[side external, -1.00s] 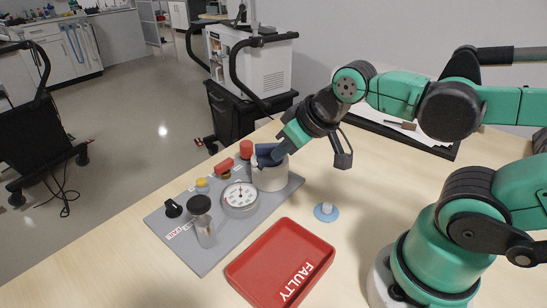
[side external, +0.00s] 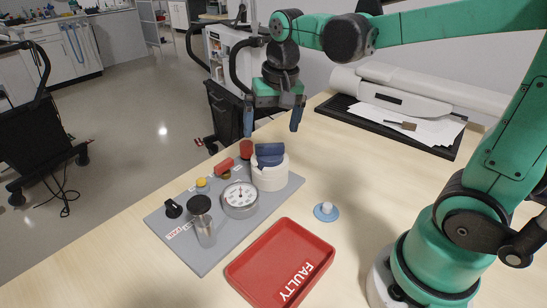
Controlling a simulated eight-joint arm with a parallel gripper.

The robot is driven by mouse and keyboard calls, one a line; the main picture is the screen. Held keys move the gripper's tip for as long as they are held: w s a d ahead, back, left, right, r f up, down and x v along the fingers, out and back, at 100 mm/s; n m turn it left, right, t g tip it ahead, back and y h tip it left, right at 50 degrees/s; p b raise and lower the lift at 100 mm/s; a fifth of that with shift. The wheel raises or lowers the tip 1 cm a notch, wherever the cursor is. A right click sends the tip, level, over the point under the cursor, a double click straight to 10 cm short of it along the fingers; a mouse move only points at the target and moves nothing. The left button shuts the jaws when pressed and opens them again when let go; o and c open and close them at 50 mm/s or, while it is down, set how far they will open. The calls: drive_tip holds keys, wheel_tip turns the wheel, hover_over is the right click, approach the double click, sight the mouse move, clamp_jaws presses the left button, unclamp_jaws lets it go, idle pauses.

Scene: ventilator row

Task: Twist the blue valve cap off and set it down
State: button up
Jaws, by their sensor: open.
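The blue valve cap (side external: 270,155) sits on top of the white round valve body (side external: 270,178) at the back right of the grey panel (side external: 200,258). A pale notch or gap shows beside the cap on the valve body. My gripper (side external: 271,128) is open and empty, pointing down above the cap. Its two blue fingers are spread to either side and look clear of the cap.
The panel also holds a round gauge (side external: 240,197), a dark-topped clear cylinder (side external: 203,225), a black knob (side external: 173,208), a yellow button (side external: 202,185) and red parts (side external: 224,166). A red FAULTY tray (side external: 250,283) lies in front. A light-blue disc with a peg (side external: 326,211) stands right.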

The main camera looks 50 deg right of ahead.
sight(270, 144)
drive_tip(key=shift+w+d+f+m+g, duration=0.25)
drive_tip(key=shift+w+d+m+g, duration=0.15)
drive_tip(key=shift+w+m, duration=0.1)
drive_tip(key=shift+w+d+f+m+g, duration=0.2)
drive_tip(key=shift+w+d+m+g, duration=0.2)
drive_tip(key=shift+w+m, duration=0.1)
drive_tip(key=shift+w+d+f+m+g, duration=0.2)
drive_tip(key=shift+d+f+m+g, duration=0.1)
drive_tip(key=shift+m, duration=0.1)
drive_tip(key=shift+f, duration=2.75)
drive_tip(key=shift+c, duration=0.2)
drive_tip(key=c, duration=1.1)
drive_tip(key=o, duration=0.4)
drive_tip(key=shift+c, duration=1.2)
drive_tip(key=n, duration=0.4)
drive_tip(key=shift+n, duration=0.3)
